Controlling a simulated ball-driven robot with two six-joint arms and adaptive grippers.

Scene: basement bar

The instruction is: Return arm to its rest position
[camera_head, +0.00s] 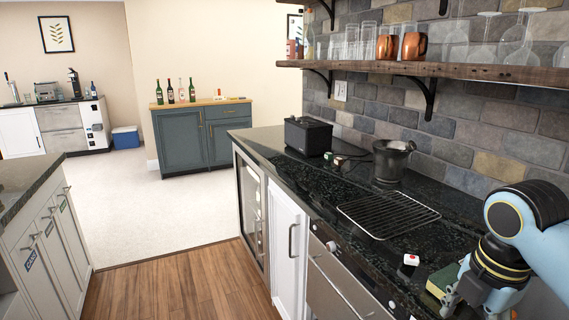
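My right arm comes in from the right edge over the counter, light blue with black joints and yellow rings. Its gripper (455,299) is low in the picture, at the bottom right, close to a yellow and green block (441,280) on the counter. The fingers are partly hidden and cut by the frame, so I cannot tell whether they are open or touch the block. My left arm and gripper are not in view.
Open floor (175,285) lies left.

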